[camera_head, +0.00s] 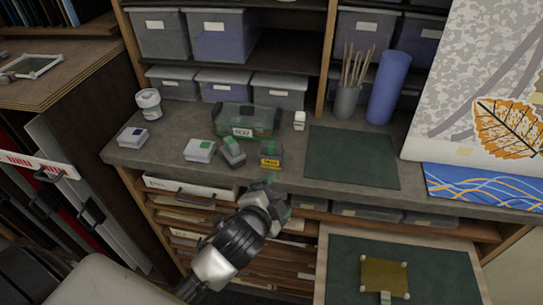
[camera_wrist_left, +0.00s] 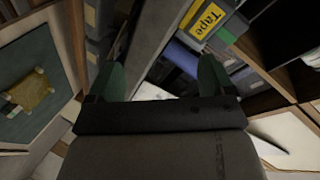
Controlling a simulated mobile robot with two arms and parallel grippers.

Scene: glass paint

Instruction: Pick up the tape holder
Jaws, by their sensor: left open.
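The tape holder (camera_head: 270,154) is a small dark grey block with a yellow label, standing near the front edge of the shelf counter. The left fingers (camera_wrist_left: 160,78) also show in the left wrist view. My right gripper is in neither view.
A grey and green object (camera_head: 231,153) stands close left of the tape holder, with a white box (camera_head: 199,150) further left. A green transparent case (camera_head: 246,121) is behind. A dark green mat (camera_head: 352,156) lies bare to the right. An open drawer (camera_head: 450,285) sticks out below right.

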